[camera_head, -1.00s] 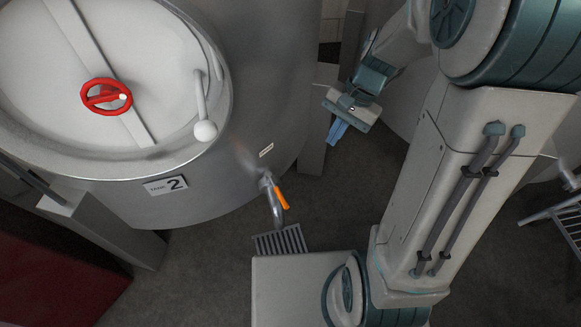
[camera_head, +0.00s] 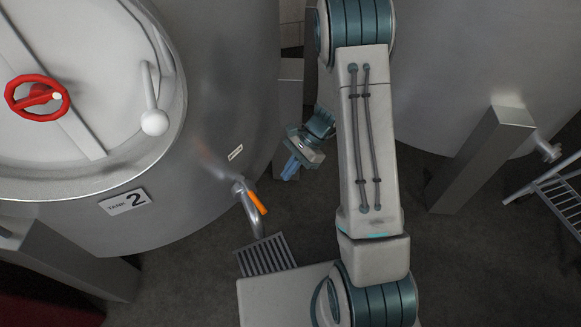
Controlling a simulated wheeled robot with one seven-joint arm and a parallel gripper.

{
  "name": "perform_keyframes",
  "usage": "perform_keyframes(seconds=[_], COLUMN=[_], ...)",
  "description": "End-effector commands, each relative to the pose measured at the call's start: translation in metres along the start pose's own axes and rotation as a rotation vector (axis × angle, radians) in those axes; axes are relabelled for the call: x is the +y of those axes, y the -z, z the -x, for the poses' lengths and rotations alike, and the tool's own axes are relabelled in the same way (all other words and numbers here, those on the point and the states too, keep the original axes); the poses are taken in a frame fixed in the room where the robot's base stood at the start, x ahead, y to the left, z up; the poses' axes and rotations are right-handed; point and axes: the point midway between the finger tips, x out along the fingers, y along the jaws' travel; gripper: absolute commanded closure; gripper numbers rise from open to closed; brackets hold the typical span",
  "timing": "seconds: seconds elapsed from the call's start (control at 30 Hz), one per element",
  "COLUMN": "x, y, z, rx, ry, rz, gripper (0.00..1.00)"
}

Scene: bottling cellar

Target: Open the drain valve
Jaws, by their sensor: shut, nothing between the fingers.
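The drain valve is a small outlet pipe (camera_head: 250,215) low on the side of the steel tank marked 2 (camera_head: 215,110). Its orange lever handle (camera_head: 257,203) slants down to the right, roughly along the spout. The spout curves down above a floor grate (camera_head: 266,256). My gripper (camera_head: 289,172) is to the upper right of the valve, apart from it. Its blue fingers are closed and empty and point down to the left. My arm hides part of the floor behind it.
The tank lid has a red handwheel (camera_head: 37,97) and a white-knobbed lever (camera_head: 153,110). A second tank (camera_head: 470,70) with a grey leg (camera_head: 483,160) stands at right. A metal rack or trolley (camera_head: 562,195) is at the right edge. Dark floor lies clear between.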

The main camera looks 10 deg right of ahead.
Motion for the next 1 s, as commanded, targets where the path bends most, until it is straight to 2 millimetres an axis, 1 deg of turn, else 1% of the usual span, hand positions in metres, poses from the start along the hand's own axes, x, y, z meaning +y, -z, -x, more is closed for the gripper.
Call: perform_keyframes(seconds=[0.03,0.2,0.27,0.3,0.4,0.6,1.0], x=[0.001,0.001,0.001,0.001,0.001,0.000,0.000], y=[0.002,0.002,0.000,-0.007,-0.015,-0.024,-0.027], z=[-0.015,-0.051,-0.061,-0.065,-0.075,-0.084,-0.087], rx=[-0.002,-0.001,0.000,0.000,0.001,0.001,0.001], ry=[-0.004,-0.004,-0.003,-0.003,-0.002,-0.001,0.001], rz=[0.000,-0.001,0.001,0.004,0.003,0.001,0.000], gripper=[1.00,1.00,1.00,1.00,1.00,1.00,1.00])
